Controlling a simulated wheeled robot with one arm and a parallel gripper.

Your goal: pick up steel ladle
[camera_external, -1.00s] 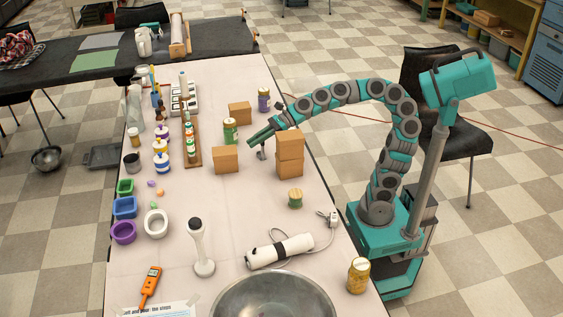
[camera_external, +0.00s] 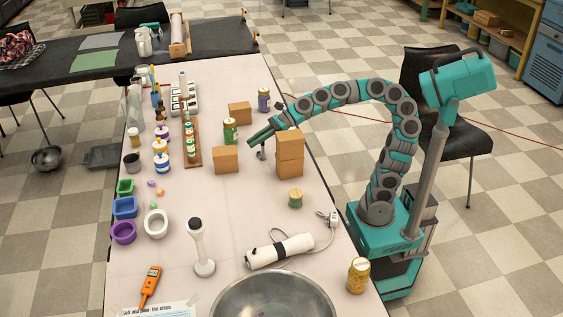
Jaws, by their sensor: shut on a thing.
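My gripper (camera_external: 253,143) is over the middle right of the white table, reaching in from the right between the cardboard boxes. It is shut on the steel ladle (camera_external: 262,154), a small grey piece of which shows just below the fingers. The rest of the ladle is hidden by the fingers or too small to make out. I cannot tell whether it touches the table.
Two stacked cardboard boxes (camera_external: 290,153) stand close to the right of my gripper. Another box (camera_external: 226,160) and a green jar (camera_external: 230,131) stand to its left. A box (camera_external: 240,113) is behind. The table (camera_external: 234,200) has free room in front.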

